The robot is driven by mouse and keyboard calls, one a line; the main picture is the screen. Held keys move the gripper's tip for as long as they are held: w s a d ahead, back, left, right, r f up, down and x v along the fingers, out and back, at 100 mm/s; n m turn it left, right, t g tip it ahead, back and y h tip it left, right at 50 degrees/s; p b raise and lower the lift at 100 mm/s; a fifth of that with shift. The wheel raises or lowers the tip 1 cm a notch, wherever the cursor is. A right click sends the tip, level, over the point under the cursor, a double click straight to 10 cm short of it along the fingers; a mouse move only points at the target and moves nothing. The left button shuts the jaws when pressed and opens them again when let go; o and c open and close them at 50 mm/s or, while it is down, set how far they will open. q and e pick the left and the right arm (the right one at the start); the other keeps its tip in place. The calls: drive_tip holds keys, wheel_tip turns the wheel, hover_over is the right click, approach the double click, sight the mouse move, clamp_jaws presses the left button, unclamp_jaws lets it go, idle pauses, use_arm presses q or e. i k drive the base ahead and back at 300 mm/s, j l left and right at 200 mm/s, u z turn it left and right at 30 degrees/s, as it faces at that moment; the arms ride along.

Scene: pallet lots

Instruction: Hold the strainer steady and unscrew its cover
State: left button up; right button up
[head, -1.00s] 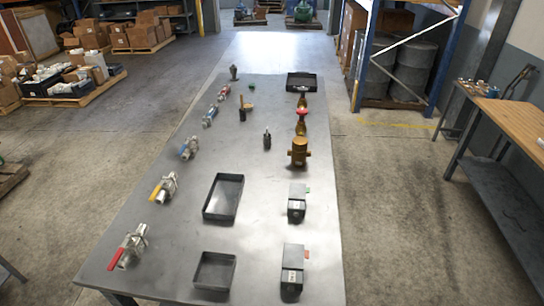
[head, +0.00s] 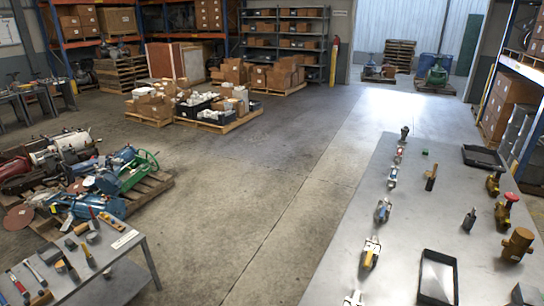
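A brass body with stubby side ends (head: 517,243) stands on the long grey table (head: 345,235), near the right edge of the picture. It may be the strainer, but I cannot tell for sure, and no separate cover can be made out at this size. Behind it stand a brass valve with a red handwheel (head: 507,209) and another brass fitting (head: 494,184). Neither of my grippers is in view, and nothing touches the brass pieces.
On the long table are a row of lever valves (head: 371,252), an open black tray (head: 437,278) and a black case (head: 484,158). A tool table (head: 118,240) stands at the lower left. Pallets of machinery (head: 125,178) and boxes (head: 215,120) lie beyond. The floor between the tables is clear.

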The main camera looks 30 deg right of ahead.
sight(513, 253)
drive_tip(key=i+j+u, duration=0.2)
drive_tip(key=i, duration=0.2)
drive_tip(key=i+j+u, duration=0.4)
drive_tip(key=i, duration=0.4)
drive_tip(key=i+l+z, duration=0.2)
drive_tip(key=z, duration=0.25)
drive_tip(key=i+z, duration=0.85)
drive_tip(key=i+j+z, duration=0.2)
drive_tip(key=z, duration=0.2)
drive_tip(key=i+l+z, duration=0.15)
drive_tip(key=i+z, duration=0.85)
drive_tip(key=i+j+z, duration=0.1)
drive_tip(key=i+z, duration=0.2)
drive_tip(key=z, duration=0.15)
drive_tip(key=i+j+z, duration=0.35)
drive_tip(key=z, duration=0.15)
drive_tip(key=i, duration=0.1)
